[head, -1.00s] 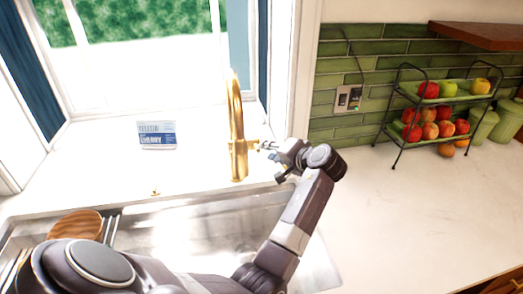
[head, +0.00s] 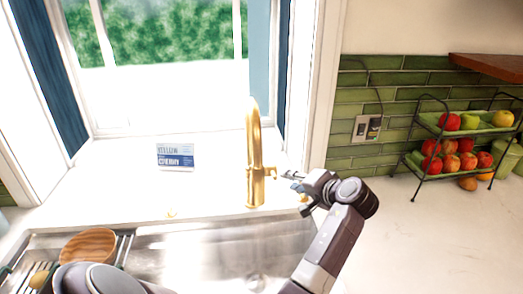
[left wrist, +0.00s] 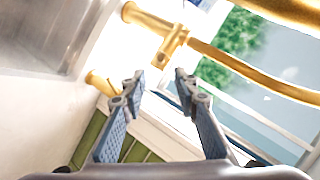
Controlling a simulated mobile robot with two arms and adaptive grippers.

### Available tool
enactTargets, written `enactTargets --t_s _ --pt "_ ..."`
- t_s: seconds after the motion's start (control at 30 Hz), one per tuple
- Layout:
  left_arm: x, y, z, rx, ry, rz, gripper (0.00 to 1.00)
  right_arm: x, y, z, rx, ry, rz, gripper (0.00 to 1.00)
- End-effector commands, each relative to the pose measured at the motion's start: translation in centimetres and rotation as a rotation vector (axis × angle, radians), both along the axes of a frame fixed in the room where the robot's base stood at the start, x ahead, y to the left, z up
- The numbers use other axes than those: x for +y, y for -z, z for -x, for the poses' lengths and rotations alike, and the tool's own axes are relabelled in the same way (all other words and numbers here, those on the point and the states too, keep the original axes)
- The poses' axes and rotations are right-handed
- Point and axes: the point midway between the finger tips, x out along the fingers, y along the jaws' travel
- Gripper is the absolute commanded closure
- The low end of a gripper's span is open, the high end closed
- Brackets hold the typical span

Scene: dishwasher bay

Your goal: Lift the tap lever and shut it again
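The gold tap (head: 254,150) stands upright behind the sink in the head view. Its short side lever (head: 269,172) points right. My left gripper (head: 287,177) is just right of the lever, its fingers pointing at it; contact cannot be told in this view. In the left wrist view the left gripper (left wrist: 159,82) is open, with a clear gap between the fingertips. Gold tap parts (left wrist: 172,42) lie ahead of the fingertips, apart from them, and nothing is held. My right gripper is not in view.
The steel sink (head: 200,245) lies in front, with a wooden bowl (head: 88,246) in a rack at left. A blue and white pack (head: 175,157) stands left of the tap. A two-tier fruit rack (head: 462,150) stands on the right counter, whose near part is clear.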

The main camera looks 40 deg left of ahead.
Motion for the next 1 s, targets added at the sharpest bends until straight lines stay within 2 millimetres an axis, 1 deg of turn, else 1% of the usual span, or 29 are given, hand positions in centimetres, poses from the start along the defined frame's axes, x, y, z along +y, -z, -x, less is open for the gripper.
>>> enactTargets --t_s 0.03,0.13,0.27,0.4,0.5,0.57,0.67,0.8,1.0 --pt "0.0 0.0 0.0 0.000 0.000 0.000 0.75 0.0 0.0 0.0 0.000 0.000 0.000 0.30" --pt "0.4 -0.3 -0.2 -0.010 -0.015 0.007 0.86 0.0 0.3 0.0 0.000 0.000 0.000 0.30" --pt "2.2 -1.5 -0.7 -0.052 -0.086 0.054 1.00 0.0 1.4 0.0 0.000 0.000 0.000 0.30" --pt "4.8 -3.6 -1.4 -0.125 -0.211 0.166 1.00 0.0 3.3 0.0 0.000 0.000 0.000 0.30" --pt "6.0 -5.1 -1.7 -0.175 -0.291 0.268 1.00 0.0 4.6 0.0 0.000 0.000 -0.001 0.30" --pt "6.4 -6.0 -1.8 -0.204 -0.331 0.335 1.00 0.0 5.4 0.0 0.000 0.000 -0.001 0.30" --pt "6.5 -7.4 -2.2 -0.245 -0.382 0.449 1.00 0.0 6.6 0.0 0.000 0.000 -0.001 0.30" --pt "5.9 -9.3 -2.6 -0.286 -0.421 0.588 1.00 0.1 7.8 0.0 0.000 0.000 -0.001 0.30" --pt "5.0 -10.9 -2.9 -0.308 -0.436 0.693 1.00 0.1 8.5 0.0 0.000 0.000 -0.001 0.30"
